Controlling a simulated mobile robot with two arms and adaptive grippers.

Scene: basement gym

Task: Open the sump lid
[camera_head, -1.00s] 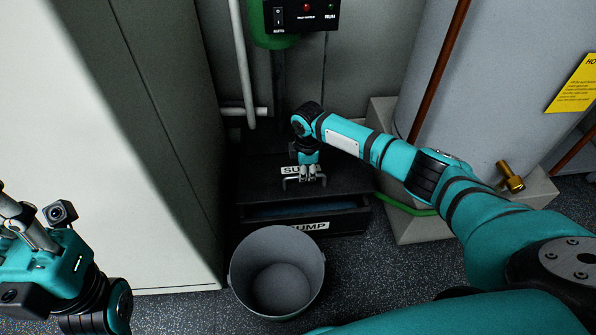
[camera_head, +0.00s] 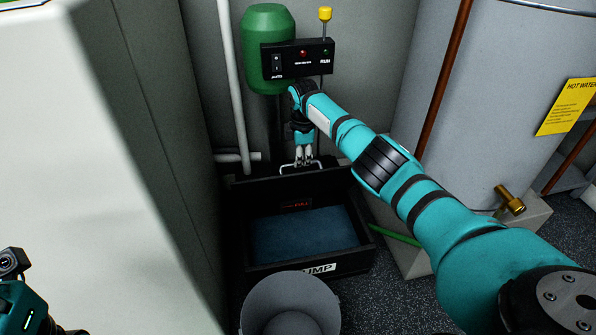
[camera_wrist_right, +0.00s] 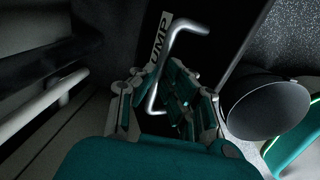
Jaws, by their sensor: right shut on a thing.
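The black sump (camera_head: 365,257) stands on the floor with its top open, and blue water (camera_head: 303,234) shows inside. Its dark lid (camera_head: 250,184) is raised at the back, tilted up toward the wall. My right gripper (camera_head: 304,160) is shut on the lid's metal handle (camera_head: 288,171), above the back of the sump. In the right wrist view the bent handle (camera_wrist_right: 176,50) runs between my right fingers (camera_wrist_right: 166,95). My left gripper is outside the head view; only part of my left arm shows at the lower left.
A grey bucket (camera_head: 260,302) stands in front of the sump. A green tank (camera_head: 268,22) with a black control box (camera_head: 290,62) is behind it. A pale cabinet is at left, a grey water heater (camera_head: 480,110) at right. A green hose (camera_head: 395,236) lies beside the sump.

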